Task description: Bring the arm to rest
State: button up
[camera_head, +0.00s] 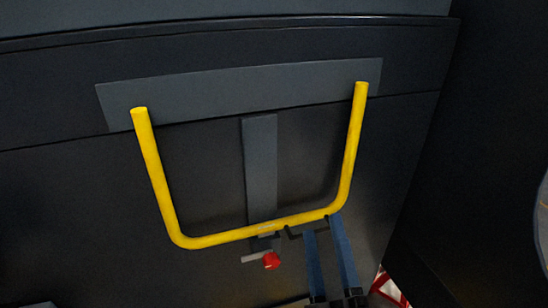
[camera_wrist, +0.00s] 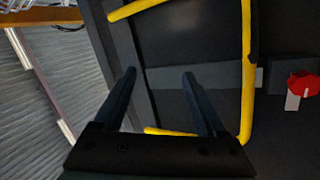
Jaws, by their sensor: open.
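My gripper (camera_head: 322,225) comes up from the bottom of the head view with two dark blue fingers apart. Nothing is between them. The right fingertip overlaps the lower right bend of a yellow U-shaped rail (camera_head: 245,232) in the picture; I cannot tell whether they touch. In the wrist view my gripper (camera_wrist: 158,74) also shows parted and empty fingers, with the yellow rail (camera_wrist: 247,70) to their right and more of it above and below. The rest of my arm is out of view.
A red knob (camera_head: 271,260) with a pale lever sits just below the rail's middle; it also shows in the wrist view (camera_wrist: 303,82). A dark chassis panel (camera_head: 80,190) lies behind the rail. Corrugated grey surface (camera_wrist: 65,90) shows at left in the wrist view.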

notch_tip(320, 180, up, 20)
jog(key=s+d+r+m+t+h+b, duration=0.15)
jog(key=m+t+h, duration=0.25)
jog(key=m+h, duration=0.65)
jog(key=s+a+r+m+y+b, duration=0.1)
jog(key=s+a+r+m+y, duration=0.3)
jog(key=r, duration=0.7)
jog(key=s+a+y, duration=0.2)
jog(key=a+y, duration=0.2)
jog(key=a, duration=0.1)
jog(key=shift+r+t+b, duration=0.2)
jog(key=shift+t+b, duration=0.15)
jog(key=shift+t, duration=0.05)
